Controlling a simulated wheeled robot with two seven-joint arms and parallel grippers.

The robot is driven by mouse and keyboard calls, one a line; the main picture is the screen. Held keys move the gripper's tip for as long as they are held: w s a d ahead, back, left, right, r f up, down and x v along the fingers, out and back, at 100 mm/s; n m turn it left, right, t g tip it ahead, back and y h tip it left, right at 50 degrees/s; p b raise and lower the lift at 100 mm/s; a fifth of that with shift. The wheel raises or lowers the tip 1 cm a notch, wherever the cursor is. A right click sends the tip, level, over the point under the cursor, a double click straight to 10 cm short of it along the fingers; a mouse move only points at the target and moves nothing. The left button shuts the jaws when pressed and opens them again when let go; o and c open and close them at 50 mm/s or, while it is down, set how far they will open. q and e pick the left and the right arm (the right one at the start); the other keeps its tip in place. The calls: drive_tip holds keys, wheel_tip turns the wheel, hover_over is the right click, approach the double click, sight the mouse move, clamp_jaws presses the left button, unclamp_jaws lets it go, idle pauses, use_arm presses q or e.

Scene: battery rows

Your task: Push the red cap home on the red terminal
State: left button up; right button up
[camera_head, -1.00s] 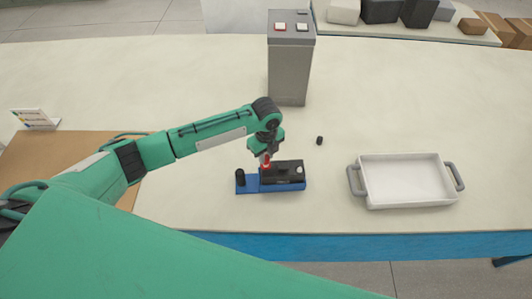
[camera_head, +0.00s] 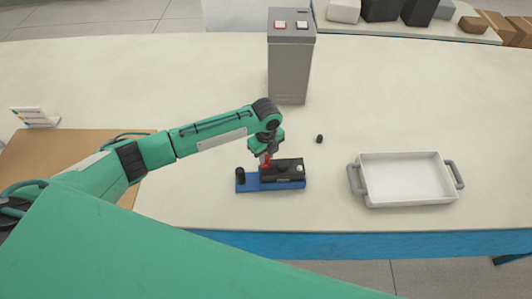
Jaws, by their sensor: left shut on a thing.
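My left gripper (camera_head: 266,155) points down at the left end of a black battery (camera_head: 284,174) and is shut on the red cap (camera_head: 266,162). The cap is at the battery's top, where the red terminal is hidden by the cap and fingers. I cannot tell how far down the cap sits. The battery rests in a blue holder (camera_head: 252,187). A pale terminal (camera_head: 299,168) shows bare at the battery's right end. My right gripper is not in view.
A black cylinder (camera_head: 241,175) stands at the holder's left end. A small black cap (camera_head: 320,139) lies behind and right of the battery. A white tray (camera_head: 408,202) is at the right, and a grey box (camera_head: 288,75) with red and black buttons stands behind. Table between is clear.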

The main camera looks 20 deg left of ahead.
use_arm(q)
drive_tip(key=shift+f, duration=0.5)
idle(0.8)
drive_tip(key=o, duration=1.5)
drive_tip(key=shift+r, duration=0.15)
drive_tip(key=shift+r+p, duration=2.05)
drive_tip(key=shift+r, duration=0.2)
drive_tip(key=shift+r+p, duration=0.9)
drive_tip(key=shift+r, duration=0.25)
